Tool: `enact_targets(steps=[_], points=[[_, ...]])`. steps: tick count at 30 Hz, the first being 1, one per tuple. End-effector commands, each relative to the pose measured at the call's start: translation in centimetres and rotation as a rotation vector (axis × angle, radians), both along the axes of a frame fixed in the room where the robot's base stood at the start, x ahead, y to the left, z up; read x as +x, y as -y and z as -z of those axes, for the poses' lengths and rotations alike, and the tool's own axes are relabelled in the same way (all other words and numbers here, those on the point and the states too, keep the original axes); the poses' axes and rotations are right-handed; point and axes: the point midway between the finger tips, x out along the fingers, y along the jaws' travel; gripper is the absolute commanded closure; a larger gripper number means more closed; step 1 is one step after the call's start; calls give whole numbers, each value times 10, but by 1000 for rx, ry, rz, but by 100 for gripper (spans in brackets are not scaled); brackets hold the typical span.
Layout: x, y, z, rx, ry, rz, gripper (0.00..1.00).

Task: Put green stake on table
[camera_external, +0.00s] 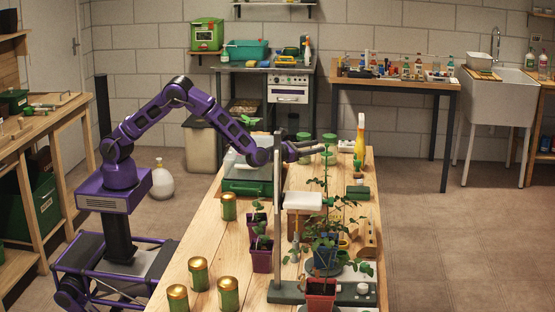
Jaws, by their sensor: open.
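The wooden table (212,232) fills the middle of the view.
A grey upright post (278,215) on a dark base stands near my gripper. A potted plant (326,256), a red pot (320,295), purple pots (262,259) and several gold-and-green cans (198,273) crowd the table. A yellow-white bottle (359,138) stands at the far end. The near left table surface has free room.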

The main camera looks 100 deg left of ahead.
Motion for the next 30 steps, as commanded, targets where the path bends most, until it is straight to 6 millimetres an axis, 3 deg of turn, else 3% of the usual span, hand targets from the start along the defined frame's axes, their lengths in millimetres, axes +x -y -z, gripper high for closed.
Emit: enact_targets(steps=[6,13,25,30], points=[[-36,26,-1,0,0,3,53],[-55,36,0,-1,1,0,53],[-56,35,-1,-28,7,-11,53],[-63,12,-11,-336,81,-136,53]])
